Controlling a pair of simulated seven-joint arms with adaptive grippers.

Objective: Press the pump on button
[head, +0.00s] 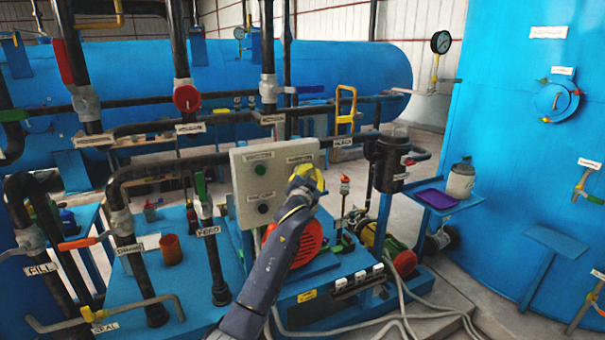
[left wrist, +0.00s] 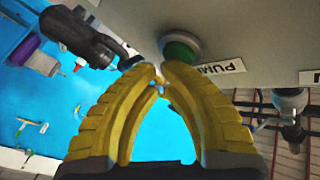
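In the left wrist view, a green button (left wrist: 180,53) in a grey collar sits beside a partly visible label (left wrist: 221,68) starting "PUM". My left gripper (head: 305,179) is in front of the box's right half and hides part of it in the head view. In the left wrist view, its yellow fingers (left wrist: 161,74) have their tips together, empty, just short of the green button. Contact cannot be confirmed. My right gripper is not in view.
Black pipes with valves (head: 186,98) surround the box. A red motor (head: 307,243) sits low behind my left arm. Blue tanks (head: 500,160) fill the right and back.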

